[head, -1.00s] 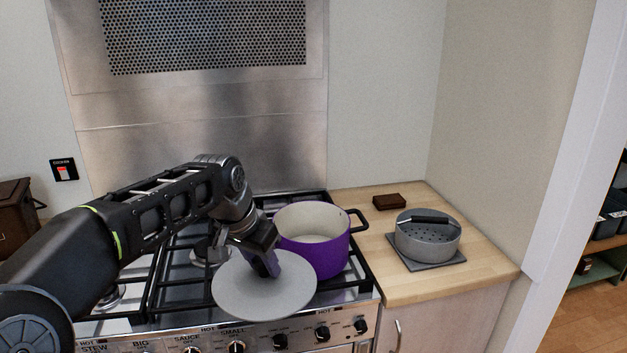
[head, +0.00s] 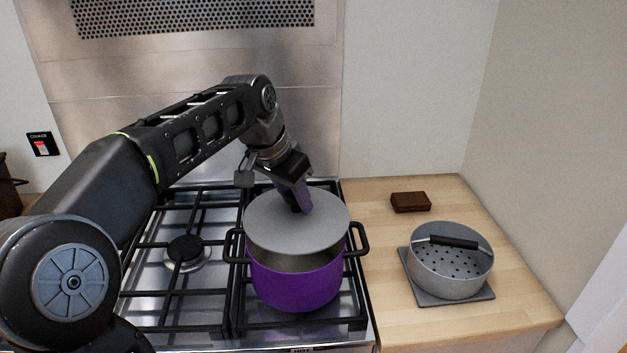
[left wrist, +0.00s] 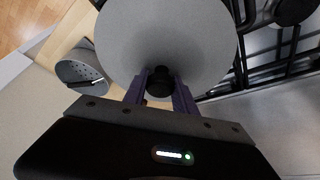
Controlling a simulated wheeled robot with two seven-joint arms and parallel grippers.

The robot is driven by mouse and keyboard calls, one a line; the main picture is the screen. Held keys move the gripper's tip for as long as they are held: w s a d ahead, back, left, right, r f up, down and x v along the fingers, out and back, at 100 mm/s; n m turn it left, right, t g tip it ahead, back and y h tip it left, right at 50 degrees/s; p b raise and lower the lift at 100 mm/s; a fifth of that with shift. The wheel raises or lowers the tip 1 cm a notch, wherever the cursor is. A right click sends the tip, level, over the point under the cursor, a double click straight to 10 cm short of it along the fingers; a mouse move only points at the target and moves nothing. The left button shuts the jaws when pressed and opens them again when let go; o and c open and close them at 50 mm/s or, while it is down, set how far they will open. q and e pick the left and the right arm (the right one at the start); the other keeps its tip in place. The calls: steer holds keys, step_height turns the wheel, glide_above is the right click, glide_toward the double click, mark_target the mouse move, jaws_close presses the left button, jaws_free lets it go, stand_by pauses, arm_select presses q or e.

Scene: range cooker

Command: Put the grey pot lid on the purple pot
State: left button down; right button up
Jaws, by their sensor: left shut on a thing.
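The purple pot (head: 296,288) stands on the right part of the hob, with a black handle on each side. The grey pot lid (head: 275,228) is over the pot's mouth, tilted, with a gap at the near side where the pale inside shows. My left gripper (head: 301,206) is shut on the lid's black knob and holds it from above. In the left wrist view the lid (left wrist: 165,30) fills the top middle, with its knob (left wrist: 160,82) between the purple fingertips. The lid hides most of the pot there. My right gripper is not in view.
A grey steamer-like pot with a holed top and black handle (head: 450,265) stands on a dark mat (head: 484,293) on the wooden worktop. A small brown block (head: 410,202) lies behind it. The left burners (head: 185,252) are empty. The steel back panel rises behind the hob.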

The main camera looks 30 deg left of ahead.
mark_target(292, 213)
arm_select(q)
steer(key=shift+s+r, duration=0.15)
steer(key=shift+s, duration=0.15)
steer(key=shift+w+f, duration=0.1)
steer(key=shift+f, duration=0.1)
steer(key=shift+f+b, duration=1.65)
steer(key=shift+f, duration=0.2)
steer(key=shift+f+b, duration=0.45)
steer(key=shift+f, duration=0.15)
steer(key=c, duration=0.9)
jaws_free()
